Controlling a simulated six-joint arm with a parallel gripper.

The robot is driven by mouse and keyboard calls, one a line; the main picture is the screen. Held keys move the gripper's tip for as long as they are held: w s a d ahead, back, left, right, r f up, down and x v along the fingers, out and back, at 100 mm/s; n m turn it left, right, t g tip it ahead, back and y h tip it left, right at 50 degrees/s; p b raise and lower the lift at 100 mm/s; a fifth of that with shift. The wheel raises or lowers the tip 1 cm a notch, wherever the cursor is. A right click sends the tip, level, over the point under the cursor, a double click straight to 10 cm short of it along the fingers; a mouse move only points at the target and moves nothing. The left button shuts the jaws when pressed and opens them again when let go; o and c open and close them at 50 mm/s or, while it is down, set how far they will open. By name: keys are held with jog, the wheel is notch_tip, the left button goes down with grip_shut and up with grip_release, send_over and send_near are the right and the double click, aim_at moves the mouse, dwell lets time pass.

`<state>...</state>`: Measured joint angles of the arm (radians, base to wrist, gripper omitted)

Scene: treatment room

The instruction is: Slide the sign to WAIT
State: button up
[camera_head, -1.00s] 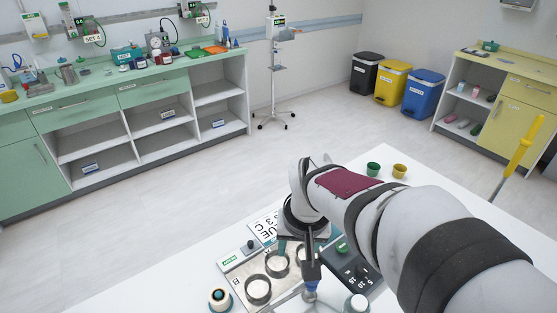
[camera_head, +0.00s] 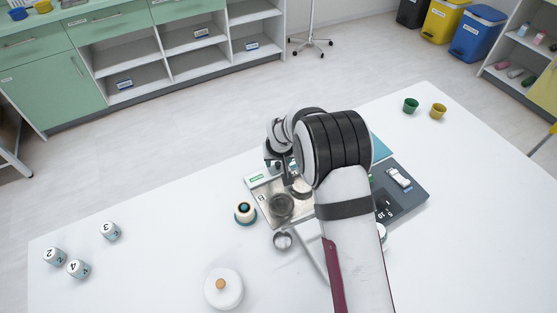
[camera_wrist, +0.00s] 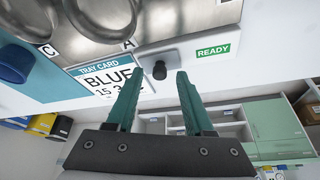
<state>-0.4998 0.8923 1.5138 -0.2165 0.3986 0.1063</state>
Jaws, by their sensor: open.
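The sign (camera_wrist: 213,50) reads READY in white on green, on a pale plate at the edge of the metal tray. A black knob (camera_wrist: 160,71) sticks out of the plate beside it, to its left in the wrist view. The sign also shows small in the head view (camera_head: 256,178), where my wrist hides part of the plate. No WAIT wording is visible. My gripper (camera_wrist: 157,80) is open, its two teal fingers on either side of the knob in the picture. I cannot tell whether they touch it.
A card (camera_wrist: 108,80) reading TRAY CARD and BLUE lies left of the knob, partly behind a finger. The tray (camera_head: 266,190) holds round cups.

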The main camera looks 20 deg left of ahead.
jog(key=shift+f, duration=0.1)
grip_shut()
dwell(1.4)
